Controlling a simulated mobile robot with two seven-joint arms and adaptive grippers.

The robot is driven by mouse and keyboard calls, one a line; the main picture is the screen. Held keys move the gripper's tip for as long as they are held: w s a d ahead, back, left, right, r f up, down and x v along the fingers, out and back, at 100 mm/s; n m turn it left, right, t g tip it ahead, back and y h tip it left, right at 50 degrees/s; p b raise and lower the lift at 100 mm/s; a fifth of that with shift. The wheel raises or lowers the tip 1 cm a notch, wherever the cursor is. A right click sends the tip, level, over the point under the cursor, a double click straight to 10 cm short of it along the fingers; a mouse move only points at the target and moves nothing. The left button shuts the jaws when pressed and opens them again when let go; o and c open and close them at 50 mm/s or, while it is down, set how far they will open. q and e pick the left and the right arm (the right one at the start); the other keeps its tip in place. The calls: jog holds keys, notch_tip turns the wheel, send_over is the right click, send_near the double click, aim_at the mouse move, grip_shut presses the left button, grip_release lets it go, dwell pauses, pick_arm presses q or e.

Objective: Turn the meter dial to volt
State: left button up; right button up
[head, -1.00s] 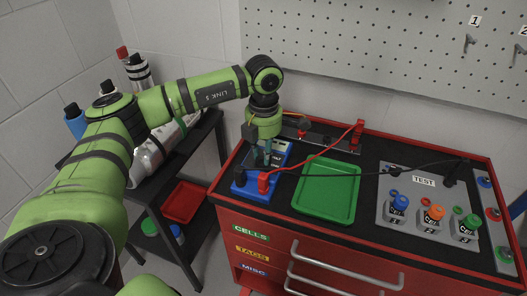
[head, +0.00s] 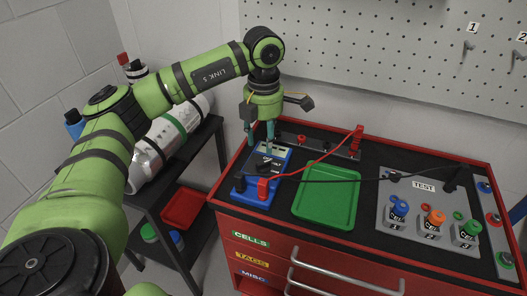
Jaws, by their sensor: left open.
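The blue meter (head: 262,179) lies on the black top of the red cabinet, left of the green tray. Its dark dial (head: 263,167) shows small in the middle of its face, and I cannot read where it points. My left gripper (head: 261,143) hangs fingers down just above the far end of the meter. It is open and empty, with its two teal fingertips apart. The meter's display is partly behind the fingertips. My right gripper is not in view.
A red lead and a black lead run from the meter's near end across the green tray (head: 327,222). A test panel (head: 388,218) with several coloured cells stands at the right. A strip with red clips (head: 354,140) lies behind the tray. A pegboard wall rises behind.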

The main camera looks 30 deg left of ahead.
pick_arm(q)
notch_tip(320, 180, up, 5)
jog(key=shift+r, duration=0.15)
dwell(0.6)
